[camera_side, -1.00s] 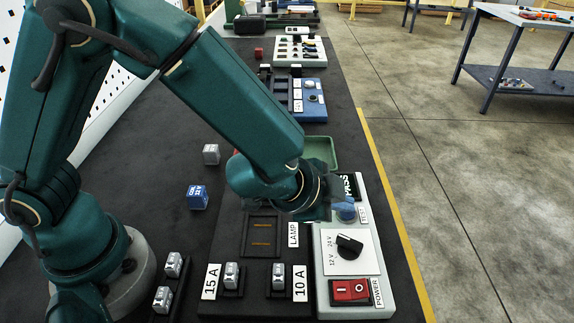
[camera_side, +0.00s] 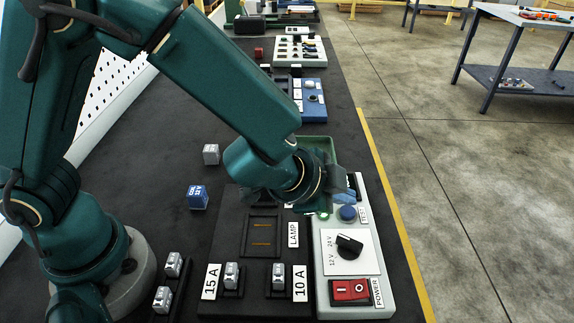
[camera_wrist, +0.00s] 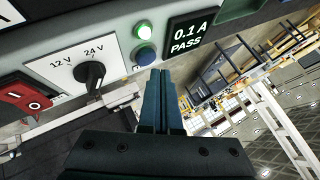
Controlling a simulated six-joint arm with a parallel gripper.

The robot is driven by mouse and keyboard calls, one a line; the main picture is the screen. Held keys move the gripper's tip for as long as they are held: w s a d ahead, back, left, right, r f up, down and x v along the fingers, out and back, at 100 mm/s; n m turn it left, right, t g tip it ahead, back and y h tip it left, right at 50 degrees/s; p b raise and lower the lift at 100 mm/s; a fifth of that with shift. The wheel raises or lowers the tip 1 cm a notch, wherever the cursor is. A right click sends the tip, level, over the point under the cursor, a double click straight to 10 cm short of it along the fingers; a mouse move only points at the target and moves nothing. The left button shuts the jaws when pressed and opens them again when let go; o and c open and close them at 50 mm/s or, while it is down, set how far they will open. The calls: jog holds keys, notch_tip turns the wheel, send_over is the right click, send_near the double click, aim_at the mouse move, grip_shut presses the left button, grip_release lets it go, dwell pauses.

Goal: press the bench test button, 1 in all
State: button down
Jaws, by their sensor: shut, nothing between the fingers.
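The blue round test button (camera_side: 348,213) sits on the light grey bench panel (camera_side: 325,296), beside a TEST label. It also shows in the wrist view (camera_wrist: 145,56), just past my fingertips. My gripper (camera_side: 345,184) is shut and empty, above the panel near the button and apart from it in the side view. The shut fingers also show in the wrist view (camera_wrist: 160,72). A green lamp (camera_wrist: 149,32) beside the button is lit. The dark display (camera_wrist: 189,34) reads 0.1 A PASS; in the side view my gripper mostly hides it.
The panel also carries a black voltage knob (camera_side: 349,247) pointing toward 24 V and a red power switch (camera_side: 350,290). Fuse-like blocks (camera_side: 278,275) stand in holders left of it. A blue cube (camera_side: 197,197) and a grey cube (camera_side: 211,154) lie on the dark bench.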

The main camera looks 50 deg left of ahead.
aim_at(342, 213)
jog(key=shift+r, duration=0.1)
jog(key=shift+r, duration=2.45)
